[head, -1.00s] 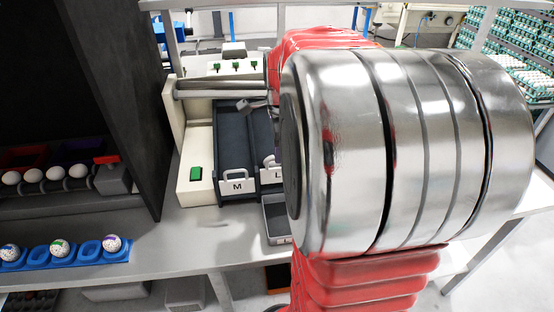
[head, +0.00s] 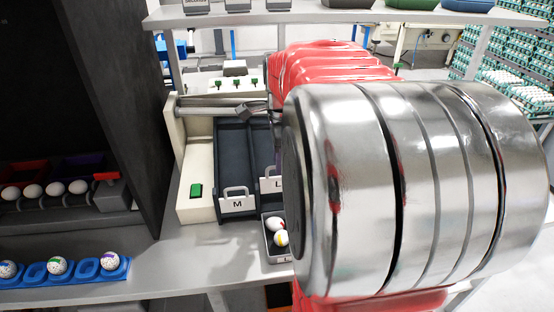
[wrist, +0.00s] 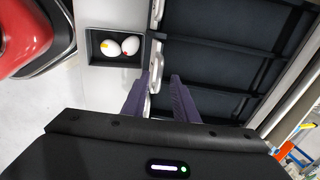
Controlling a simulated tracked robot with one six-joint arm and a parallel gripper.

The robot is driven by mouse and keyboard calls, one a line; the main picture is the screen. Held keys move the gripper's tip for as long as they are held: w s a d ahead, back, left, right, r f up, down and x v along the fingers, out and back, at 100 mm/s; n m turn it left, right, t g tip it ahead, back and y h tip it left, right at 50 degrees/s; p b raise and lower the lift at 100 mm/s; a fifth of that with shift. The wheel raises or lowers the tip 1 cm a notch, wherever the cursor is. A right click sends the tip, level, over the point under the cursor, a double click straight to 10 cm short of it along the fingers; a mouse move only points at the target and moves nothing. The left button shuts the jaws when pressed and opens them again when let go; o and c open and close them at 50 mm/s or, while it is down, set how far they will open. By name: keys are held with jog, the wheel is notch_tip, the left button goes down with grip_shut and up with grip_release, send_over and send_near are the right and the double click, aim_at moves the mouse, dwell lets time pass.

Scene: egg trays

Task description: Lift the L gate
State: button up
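The L gate (head: 269,184) is a white plate with a handle, right of the M gate (head: 237,203) in the head view. It sits a little higher than the M gate, and its right part is hidden behind my arm. In the wrist view, my gripper (wrist: 159,76) has its two purple fingers on either side of a white gate handle. In the head view the fingers are mostly hidden by my wrist.
A small grey tray (head: 279,258) with two white eggs (head: 281,239) lies below the L gate. Dark lanes (head: 232,150) run behind the gates. A blue holder (head: 112,274) with patterned eggs is at left. A dark panel (head: 125,90) stands left of the lanes.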

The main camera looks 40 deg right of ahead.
jog(key=shift+r, duration=0.1)
notch_tip(320, 180, up, 13)
jog(key=s+a, duration=0.1)
jog(key=s, duration=0.1)
jog(key=shift+a+r, duration=0.15)
jog(key=shift+a, duration=0.1)
jog(key=shift+s, duration=0.1)
dwell(0.5)
jog(key=a+f+n+t, duration=0.1)
jog(key=a+f+n, duration=0.65)
jog(key=n, duration=0.55)
jog(key=s+a+f+n+t, duration=0.1)
jog(key=s+a+f+n, duration=0.1)
jog(key=a+n, duration=0.2)
jog(key=s+a+f+n+t, duration=0.1)
jog(key=s+a+f+n, duration=0.1)
jog(key=a, duration=0.6)
jog(key=s+a+f+n+y, duration=0.1)
jog(key=s+a+f+n, duration=0.1)
jog(key=a+n, duration=0.3)
jog(key=shift+s+a+n+t, duration=0.4)
jog(key=shift+s+a, duration=0.35)
jog(key=shift+a, duration=0.2)
